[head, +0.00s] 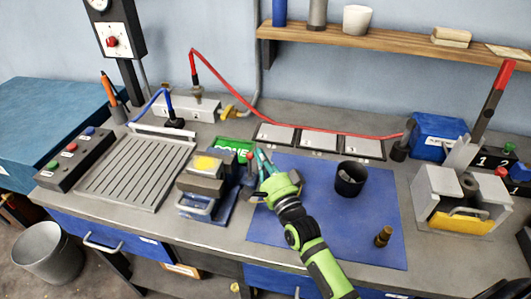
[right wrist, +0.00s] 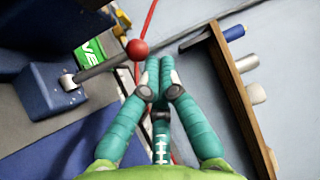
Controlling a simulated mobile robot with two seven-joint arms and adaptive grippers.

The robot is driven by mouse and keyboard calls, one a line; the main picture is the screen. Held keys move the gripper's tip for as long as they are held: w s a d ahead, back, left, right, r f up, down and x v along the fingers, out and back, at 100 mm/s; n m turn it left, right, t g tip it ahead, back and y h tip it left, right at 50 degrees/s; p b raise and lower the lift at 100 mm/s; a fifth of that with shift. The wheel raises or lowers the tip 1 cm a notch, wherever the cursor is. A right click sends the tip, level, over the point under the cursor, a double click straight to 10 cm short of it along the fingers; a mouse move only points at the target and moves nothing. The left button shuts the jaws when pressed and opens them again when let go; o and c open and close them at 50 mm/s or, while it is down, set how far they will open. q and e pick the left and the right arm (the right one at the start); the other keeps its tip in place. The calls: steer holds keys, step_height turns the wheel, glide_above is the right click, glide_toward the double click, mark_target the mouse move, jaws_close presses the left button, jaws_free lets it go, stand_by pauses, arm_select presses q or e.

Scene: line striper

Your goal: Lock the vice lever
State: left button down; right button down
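The vice (head: 205,188), grey and blue with a yellow piece (head: 207,164) on top, stands on the bench left of the blue mat. Its lever, a grey rod with a red ball knob (head: 249,157), stands up at its right side. In the right wrist view the red knob (right wrist: 137,49) and the rod (right wrist: 98,68) come out of the blue vice body (right wrist: 48,88). My right gripper (head: 262,158) has teal fingers and is just right of the knob. In the wrist view its fingertips (right wrist: 159,68) are together, with nothing seen between them, beside the knob. My left gripper is out of view.
A green sign (head: 234,145) lies behind the vice. A slotted plate (head: 135,172) is to the left. A red-handled clamp (head: 493,95) rises at the right.

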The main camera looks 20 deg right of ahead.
steer(key=shift+s+a+f, duration=0.15)
steer(key=shift+s+a, duration=0.25)
steer(key=shift+s, duration=0.1)
steer(key=shift+s+a, duration=0.2)
steer(key=shift+s, duration=0.1)
steer(key=shift+s+a+f, duration=0.1)
steer(key=shift+s+a, duration=0.25)
steer(key=shift+s, duration=0.1)
steer(key=shift+s+d+f, duration=0.1)
steer(key=shift+s+f, duration=0.1)
steer(key=shift+s, duration=0.15)
steer(key=v, duration=1.1)
steer(key=shift+s+r, duration=0.1)
steer(key=shift+r, duration=0.1)
